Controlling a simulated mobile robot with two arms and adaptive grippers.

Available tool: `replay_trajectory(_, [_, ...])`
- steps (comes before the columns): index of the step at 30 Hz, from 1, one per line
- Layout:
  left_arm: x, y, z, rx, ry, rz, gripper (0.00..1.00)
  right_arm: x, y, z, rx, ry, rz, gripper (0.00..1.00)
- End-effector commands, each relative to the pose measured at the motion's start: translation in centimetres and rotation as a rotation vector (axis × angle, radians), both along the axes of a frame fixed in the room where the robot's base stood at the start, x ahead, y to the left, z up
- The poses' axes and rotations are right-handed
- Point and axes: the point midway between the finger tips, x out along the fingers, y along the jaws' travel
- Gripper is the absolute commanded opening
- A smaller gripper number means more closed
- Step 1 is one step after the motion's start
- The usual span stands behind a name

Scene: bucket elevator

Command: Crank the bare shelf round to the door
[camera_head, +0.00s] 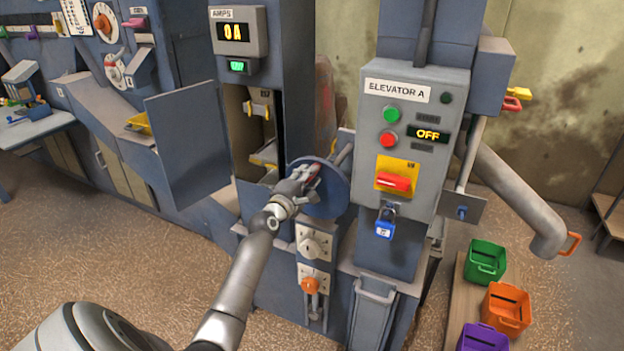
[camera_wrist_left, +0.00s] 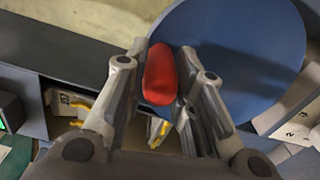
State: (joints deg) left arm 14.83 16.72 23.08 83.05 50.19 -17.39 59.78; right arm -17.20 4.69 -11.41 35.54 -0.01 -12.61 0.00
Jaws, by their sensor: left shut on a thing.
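A blue round crank wheel (camera_head: 330,192) sits on the side of the elevator column, and its disc fills the upper right of the left wrist view (camera_wrist_left: 235,45). My left gripper (camera_head: 305,178) is at the wheel. Its fingers are shut around the wheel's red handle (camera_wrist_left: 160,75). The elevator door (camera_head: 187,140) stands swung open to the left. In the opening (camera_head: 255,130) a shelf or bucket with yellow parts (camera_head: 260,107) shows, and another yellow-edged one (camera_head: 265,153) is lower; what they carry is unclear. My right gripper is not in view.
The control box (camera_head: 405,150) reads OFF, with a red switch (camera_head: 393,182) and a blue padlock (camera_head: 384,222) below it. The ammeter (camera_head: 237,32) reads 0A. Green (camera_head: 485,261), orange (camera_head: 506,308) and purple (camera_head: 482,338) bins stand at lower right. A pipe (camera_head: 515,200) juts out right.

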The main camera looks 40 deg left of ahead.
Motion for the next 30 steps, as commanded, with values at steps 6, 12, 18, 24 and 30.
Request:
replay_trajectory(6, [-0.1,0.6,0.3,-0.026,-0.012,0.006,0.00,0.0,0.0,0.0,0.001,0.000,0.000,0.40])
replay_trajectory(12, [-0.1,0.6,0.3,-0.029,-0.012,0.006,0.00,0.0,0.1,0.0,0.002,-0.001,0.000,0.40])
replay_trajectory(18, [-0.1,0.6,0.3,-0.027,-0.012,0.006,0.25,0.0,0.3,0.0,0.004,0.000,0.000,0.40])
replay_trajectory(24, [-0.2,0.6,0.2,-0.027,-0.012,0.006,0.45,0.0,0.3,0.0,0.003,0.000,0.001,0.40])
replay_trajectory(30, [-1.4,0.1,-0.1,-0.028,-0.006,0.003,0.47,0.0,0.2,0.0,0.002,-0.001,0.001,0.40])
